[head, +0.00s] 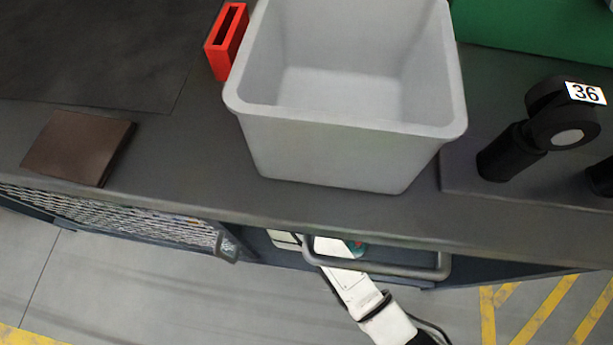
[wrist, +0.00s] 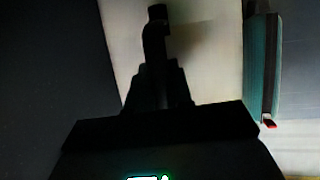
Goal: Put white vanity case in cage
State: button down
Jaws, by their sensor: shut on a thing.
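The white vanity case (wrist: 212,50) shows in the wrist view as a pale, cream surface right behind my gripper (wrist: 158,14). My gripper is a dark silhouette there, shut on the case near its upper part; the exact contact is too dark to see. In the head view a small white piece (head: 285,238), likely the case, shows under the worktop edge beside my white arm. My gripper is hidden under the worktop there. The cage shows as a wire mesh panel (head: 120,216) with a grey latch end, below the worktop at left. Its inside is mostly hidden.
A teal object (wrist: 262,65) stands right of the case. A grey bar handle (head: 390,268) crosses my arm. On the dark worktop are a grey bin (head: 345,150), a red holder (head: 226,42), a brown flat box (head: 78,147) and a black device marked 36 (head: 562,112).

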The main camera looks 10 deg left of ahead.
jog(key=shift+w+r, duration=0.1)
jog(key=c, duration=1)
grip_release()
jog(key=shift+c, duration=0.2)
jog(key=shift+s+r, duration=0.25)
jog(key=shift+r, duration=0.05)
jog(key=p+v, duration=0.2)
jog(key=v, duration=0.1)
jog(key=s+d+p, duration=0.1)
jog(key=s, duration=0.2)
jog(key=s+d+p, duration=0.1)
jog(key=s+d, duration=0.1)
jog(key=s, duration=0.2)
jog(key=s+d+p, duration=0.1)
jog(key=s+p, duration=0.1)
jog(key=s, duration=0.1)
jog(key=shift+s+d+f, duration=0.35)
